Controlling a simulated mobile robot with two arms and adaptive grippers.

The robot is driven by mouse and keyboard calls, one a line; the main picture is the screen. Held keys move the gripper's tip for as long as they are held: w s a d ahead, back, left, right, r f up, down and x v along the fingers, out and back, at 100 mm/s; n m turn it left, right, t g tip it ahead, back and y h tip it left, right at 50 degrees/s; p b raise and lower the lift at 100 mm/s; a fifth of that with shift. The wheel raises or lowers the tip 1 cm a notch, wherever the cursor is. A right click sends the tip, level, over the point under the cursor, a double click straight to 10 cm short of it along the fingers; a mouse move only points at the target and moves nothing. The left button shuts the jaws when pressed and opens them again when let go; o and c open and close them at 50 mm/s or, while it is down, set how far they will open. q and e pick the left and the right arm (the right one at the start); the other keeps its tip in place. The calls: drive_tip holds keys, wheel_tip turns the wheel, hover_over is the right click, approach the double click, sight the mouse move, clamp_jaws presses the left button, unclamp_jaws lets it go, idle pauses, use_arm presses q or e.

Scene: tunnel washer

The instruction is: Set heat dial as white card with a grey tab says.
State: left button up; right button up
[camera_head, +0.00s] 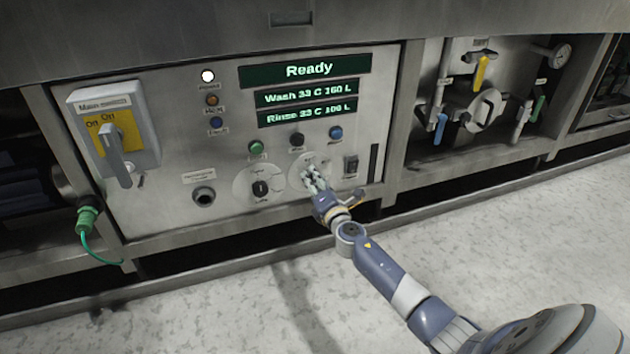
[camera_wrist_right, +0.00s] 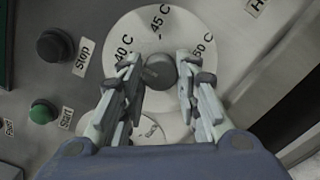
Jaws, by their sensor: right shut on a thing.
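The heat dial is a white disc (camera_head: 296,178) low on the control panel; it also shows in the right wrist view (camera_wrist_right: 135,25), with a dark round knob (camera_wrist_right: 160,72) at its middle. The knob's pointer direction is not clear. My left gripper and the white card with the grey tab are not in view.
Displays (camera_head: 309,70) read Ready, Wash 33 C 160 L and Rinse 33 C 100 L, the digits blurred. A second dial (camera_head: 243,187) is left of the gripper, a dark switch (camera_head: 351,166) right. A main switch (camera_head: 118,155), green plug (camera_head: 89,218) and valves (camera_head: 483,72) flank these. Floor in front is clear.

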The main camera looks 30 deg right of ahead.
drive_tip(key=shift+a+f, duration=0.1)
idle(0.3)
drive_tip(key=o, duration=1.1)
drive_tip(key=v, duration=1.2)
